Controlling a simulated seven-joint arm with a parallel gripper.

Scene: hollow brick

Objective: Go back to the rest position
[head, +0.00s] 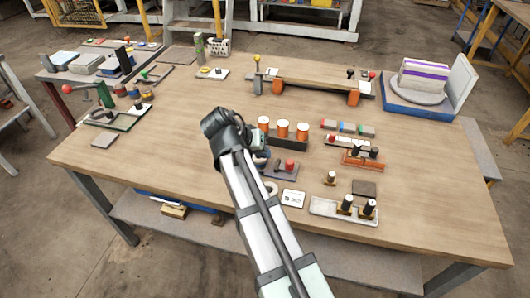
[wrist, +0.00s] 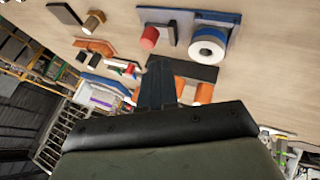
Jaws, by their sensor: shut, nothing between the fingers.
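My gripper (head: 258,140) is above the middle of the wooden workbench (head: 200,125), beside the near-left end of a dark rack holding orange spools (head: 283,129). In the head view my own wrist partly hides it. In the wrist view the dark fingers (wrist: 158,72) are together with nothing between them. They overlap the dark rack (wrist: 183,68) in the picture; whether they touch it I cannot tell.
Near the gripper are a plate with a red knob (head: 289,165), a white card (head: 293,198) and a tray with dark-topped pieces (head: 328,209). A raised wooden shelf (head: 315,72) and a blue tray (head: 420,108) stand behind. The bench's left middle is clear.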

